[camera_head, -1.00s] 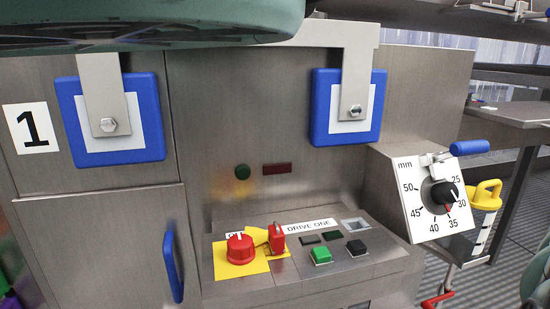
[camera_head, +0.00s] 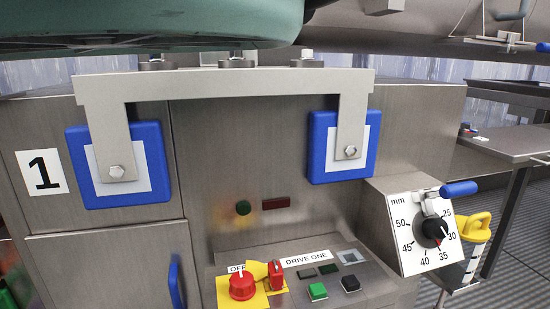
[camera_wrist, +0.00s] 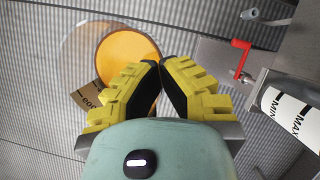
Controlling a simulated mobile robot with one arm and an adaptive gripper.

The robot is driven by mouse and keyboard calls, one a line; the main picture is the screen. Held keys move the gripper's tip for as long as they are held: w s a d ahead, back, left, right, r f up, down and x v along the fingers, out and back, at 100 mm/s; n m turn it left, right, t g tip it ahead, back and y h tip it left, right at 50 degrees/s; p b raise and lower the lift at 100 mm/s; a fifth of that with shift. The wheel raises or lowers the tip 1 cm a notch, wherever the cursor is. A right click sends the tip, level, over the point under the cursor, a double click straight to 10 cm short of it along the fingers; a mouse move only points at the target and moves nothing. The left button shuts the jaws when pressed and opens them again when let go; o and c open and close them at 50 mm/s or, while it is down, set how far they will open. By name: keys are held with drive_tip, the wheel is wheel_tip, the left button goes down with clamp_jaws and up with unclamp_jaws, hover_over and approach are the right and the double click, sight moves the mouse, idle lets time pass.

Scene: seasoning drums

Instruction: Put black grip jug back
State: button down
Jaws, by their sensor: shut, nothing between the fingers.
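I cannot make out a black grip jug for certain in either view. In the wrist view, a round orange thing (camera_wrist: 128,50) with a clear, faint outline beside it lies past my fingertips, and a brown label with dark print (camera_wrist: 88,97) shows at its lower left. My fingers hide part of it, and I see no black grip on it. My gripper (camera_wrist: 160,68) has yellow fingers with black pads. The fingertips are together and empty, and I cannot tell how far they are from the orange thing. My gripper's fingers do not show in the head view.
A steel machine carries a control panel with a red knob (camera_head: 242,285) and green button (camera_head: 317,291). A dial plate (camera_head: 420,232) and yellow-handled part (camera_head: 475,228) stick out at right. The wrist view shows a red crank (camera_wrist: 240,58) and a white MIN/MAX tube (camera_wrist: 290,115).

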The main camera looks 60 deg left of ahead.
drive_tip(key=s+r+p, duration=0.2)
drive_tip(key=r+p, duration=3.8)
drive_tip(key=r, duration=0.2)
drive_tip(key=s+r+p, duration=0.1)
drive_tip(key=r+p, duration=4)
drive_tip(key=r, duration=0.1)
drive_tip(key=shift+s+r, duration=0.25)
drive_tip(key=shift+s, duration=0.1)
drive_tip(key=shift+a, duration=0.1)
